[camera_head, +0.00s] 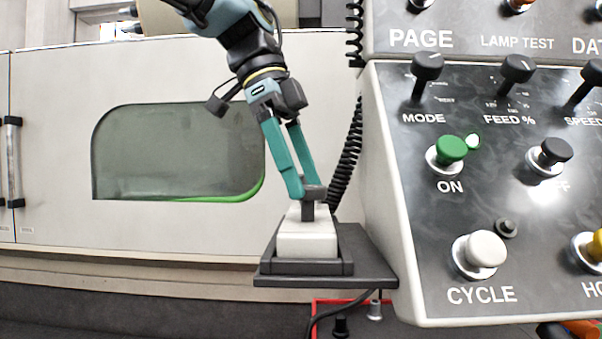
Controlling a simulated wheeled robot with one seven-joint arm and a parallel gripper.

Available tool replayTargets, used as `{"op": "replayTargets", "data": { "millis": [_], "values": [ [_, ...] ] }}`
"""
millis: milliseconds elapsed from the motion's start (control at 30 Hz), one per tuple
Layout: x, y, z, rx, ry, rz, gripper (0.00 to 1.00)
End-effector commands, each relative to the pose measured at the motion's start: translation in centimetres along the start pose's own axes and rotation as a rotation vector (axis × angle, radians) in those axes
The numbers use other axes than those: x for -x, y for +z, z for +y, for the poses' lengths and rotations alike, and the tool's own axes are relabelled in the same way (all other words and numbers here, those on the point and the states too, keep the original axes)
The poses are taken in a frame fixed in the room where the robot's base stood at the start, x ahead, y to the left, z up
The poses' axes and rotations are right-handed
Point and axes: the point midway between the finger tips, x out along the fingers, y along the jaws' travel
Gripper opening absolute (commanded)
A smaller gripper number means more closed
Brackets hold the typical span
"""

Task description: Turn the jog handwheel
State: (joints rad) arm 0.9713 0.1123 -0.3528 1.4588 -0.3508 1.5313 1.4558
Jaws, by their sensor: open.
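A pale box-shaped unit (307,240) sits in a dark cradle on a small dark shelf (325,270) at the left side of the control panel. I take it to be the jog handwheel unit. No wheel face or dial can be made out on it. My gripper (312,192), with teal fingers and dark tips, reaches down from above to the top of the unit. The fingers are apart. The dark tips overlap the unit's top edge in the picture, and I cannot tell whether they touch it.
The control panel (390,240) with knobs and buttons stands close on the right. A black coiled cord (347,150) hangs between it and my gripper. A pale machine door (60,140) with a dark window (170,150) is behind. A red-edged tray (318,315) lies below the shelf.

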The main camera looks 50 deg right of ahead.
Motion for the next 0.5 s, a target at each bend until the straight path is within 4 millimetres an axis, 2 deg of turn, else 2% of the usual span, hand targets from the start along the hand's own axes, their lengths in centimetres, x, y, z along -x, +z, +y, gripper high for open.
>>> {"op": "replayTargets", "data": {
  "millis": [133,233,500],
  "values": [
    [0.4,0.0,0.0,0.0,-0.002,0.001,0.91],
    [1.4,0.0,-0.1,0.0,-0.004,0.001,0.91],
    [6.7,0.0,-0.1,0.0,-0.004,0.001,0.91]
  ]
}}
